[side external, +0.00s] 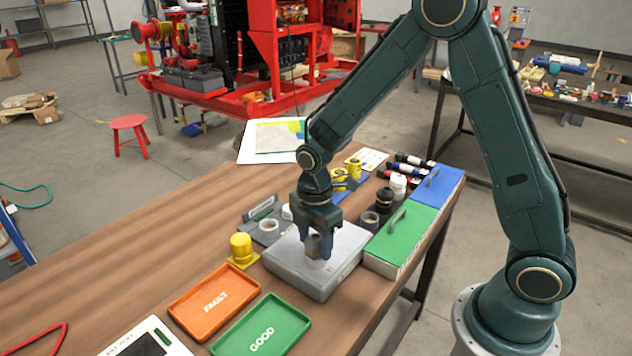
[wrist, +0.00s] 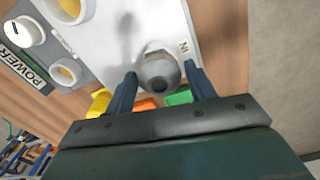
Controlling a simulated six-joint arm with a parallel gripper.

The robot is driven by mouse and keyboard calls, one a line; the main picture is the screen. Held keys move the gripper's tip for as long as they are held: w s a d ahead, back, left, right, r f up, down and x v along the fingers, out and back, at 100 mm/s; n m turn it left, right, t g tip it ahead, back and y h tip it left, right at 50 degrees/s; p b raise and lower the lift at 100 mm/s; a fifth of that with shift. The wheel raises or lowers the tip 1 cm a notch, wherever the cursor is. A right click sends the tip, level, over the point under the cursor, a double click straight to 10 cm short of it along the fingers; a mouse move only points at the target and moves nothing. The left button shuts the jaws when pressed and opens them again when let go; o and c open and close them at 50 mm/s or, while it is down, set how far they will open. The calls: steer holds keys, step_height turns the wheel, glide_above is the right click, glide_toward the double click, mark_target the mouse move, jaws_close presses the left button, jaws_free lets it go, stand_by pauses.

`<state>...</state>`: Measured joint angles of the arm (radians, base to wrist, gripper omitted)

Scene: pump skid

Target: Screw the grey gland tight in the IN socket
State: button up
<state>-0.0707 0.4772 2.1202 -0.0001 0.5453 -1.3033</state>
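The grey gland (wrist: 158,74), with a rounded end and a wider collar, stands at the IN socket of the light grey box (side external: 290,272), beside the small IN label (wrist: 183,46). The socket itself is hidden under the gland, and I cannot tell how deep it sits. My gripper (side external: 318,245) points straight down over the box. In the wrist view my gripper (wrist: 161,70) has one finger on each side of the gland, with a narrow gap showing at the right finger. It looks open around the gland.
An orange FAULT tray (side external: 214,300) and a green GOOD tray (side external: 262,328) lie in front of the box. A yellow part (side external: 242,248) stands left of it. Green (side external: 400,235) and blue (side external: 436,186) cases stand right.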

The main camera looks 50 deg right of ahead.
steer(key=c, duration=0.7)
steer(key=shift+o, duration=1.3)
steer(key=shift+c, duration=1.1)
steer(key=shift+m, duration=0.3)
steer(key=shift+m, duration=2)
steer(key=shift+m, duration=2.3)
